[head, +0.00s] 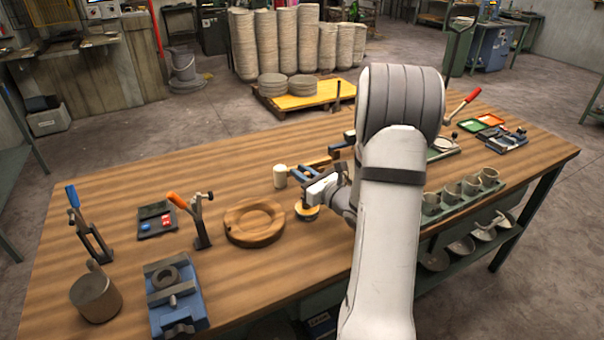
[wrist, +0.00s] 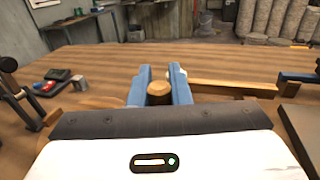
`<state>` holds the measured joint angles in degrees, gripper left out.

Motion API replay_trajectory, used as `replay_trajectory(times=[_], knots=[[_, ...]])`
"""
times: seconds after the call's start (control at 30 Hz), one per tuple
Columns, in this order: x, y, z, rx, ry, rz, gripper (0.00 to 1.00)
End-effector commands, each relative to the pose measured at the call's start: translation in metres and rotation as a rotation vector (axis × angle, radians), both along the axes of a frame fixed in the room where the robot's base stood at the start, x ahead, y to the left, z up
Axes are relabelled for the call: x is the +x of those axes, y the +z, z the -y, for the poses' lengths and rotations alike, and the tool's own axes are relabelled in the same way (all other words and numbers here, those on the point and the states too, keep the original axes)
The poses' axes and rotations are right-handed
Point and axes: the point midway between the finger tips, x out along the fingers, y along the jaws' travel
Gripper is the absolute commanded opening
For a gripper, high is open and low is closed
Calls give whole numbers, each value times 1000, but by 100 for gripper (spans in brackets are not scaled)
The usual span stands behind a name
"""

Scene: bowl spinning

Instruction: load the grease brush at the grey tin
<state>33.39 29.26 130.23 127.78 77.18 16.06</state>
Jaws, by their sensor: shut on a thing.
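My gripper (head: 318,192) is over the middle of the wooden bench, to the right of a round wooden piece. In the wrist view its blue fingers (wrist: 160,85) are shut on a round brown wooden end, which I take to be the grease brush (wrist: 159,93). A tan round part (head: 307,211) shows below the gripper in the head view; I cannot tell whether it touches the bench. A grey-brown cylinder (head: 95,298), possibly the grey tin, stands at the bench's front left, well away from my gripper. Its inside cannot be made out.
The round wooden piece (head: 254,221) lies left of my gripper. A lever clamp (head: 202,222), a dark tray (head: 156,221) and a blue vise-like fixture (head: 173,294) are further left. A pale mallet-like head (head: 280,176) is behind. Several grey cups (head: 452,193) stand at right.

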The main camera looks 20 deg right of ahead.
Motion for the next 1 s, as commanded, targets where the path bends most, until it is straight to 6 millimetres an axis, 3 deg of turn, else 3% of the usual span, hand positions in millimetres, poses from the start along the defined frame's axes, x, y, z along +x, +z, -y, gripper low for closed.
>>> replay_trajectory(times=[0.37,1.0], knots=[[-1,2,-1,1,0,-6,0],[0,55,0,-1,0,-1,0]])
